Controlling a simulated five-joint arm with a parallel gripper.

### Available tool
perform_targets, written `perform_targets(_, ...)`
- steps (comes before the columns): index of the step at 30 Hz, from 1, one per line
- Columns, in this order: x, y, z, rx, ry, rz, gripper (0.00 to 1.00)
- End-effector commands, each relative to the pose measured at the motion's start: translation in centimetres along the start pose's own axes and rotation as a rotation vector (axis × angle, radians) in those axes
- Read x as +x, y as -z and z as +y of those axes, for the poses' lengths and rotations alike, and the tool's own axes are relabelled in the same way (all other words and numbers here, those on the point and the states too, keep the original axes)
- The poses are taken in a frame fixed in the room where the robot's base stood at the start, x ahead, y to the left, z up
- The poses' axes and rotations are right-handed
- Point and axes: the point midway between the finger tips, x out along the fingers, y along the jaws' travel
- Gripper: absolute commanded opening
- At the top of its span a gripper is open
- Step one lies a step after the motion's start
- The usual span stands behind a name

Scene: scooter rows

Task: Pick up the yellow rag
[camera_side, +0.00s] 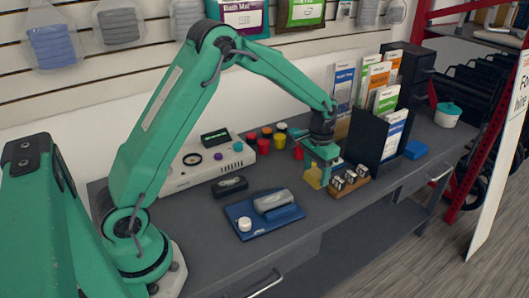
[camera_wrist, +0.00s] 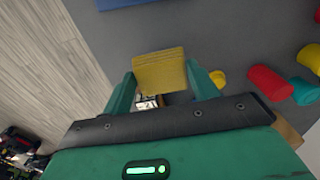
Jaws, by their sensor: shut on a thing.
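The yellow rag (camera_wrist: 160,72) is a flat yellow piece between the two green fingers of my gripper (camera_wrist: 164,86) in the wrist view. In the side view the rag (camera_side: 314,177) shows as a small yellow patch at the tip of my gripper (camera_side: 320,168). My gripper is shut on the rag, low over the grey bench, just left of a wooden block with several metal pieces. Whether the rag still touches the bench I cannot tell.
The wooden block (camera_side: 348,184) stands close at the right. A dark brochure holder (camera_side: 375,140) is behind it. Several coloured cups (camera_side: 264,146) stand behind left. A blue tray (camera_side: 265,214) with a grey item and white knob lies left. A blue block (camera_side: 416,150) lies right.

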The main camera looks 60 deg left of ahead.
Motion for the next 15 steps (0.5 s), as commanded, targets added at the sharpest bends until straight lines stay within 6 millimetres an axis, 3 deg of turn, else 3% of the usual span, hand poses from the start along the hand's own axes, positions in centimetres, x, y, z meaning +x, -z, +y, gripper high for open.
perform_targets(15, -5.1, -4.1, 8.0, 0.006, 0.0, -0.002, 0.37)
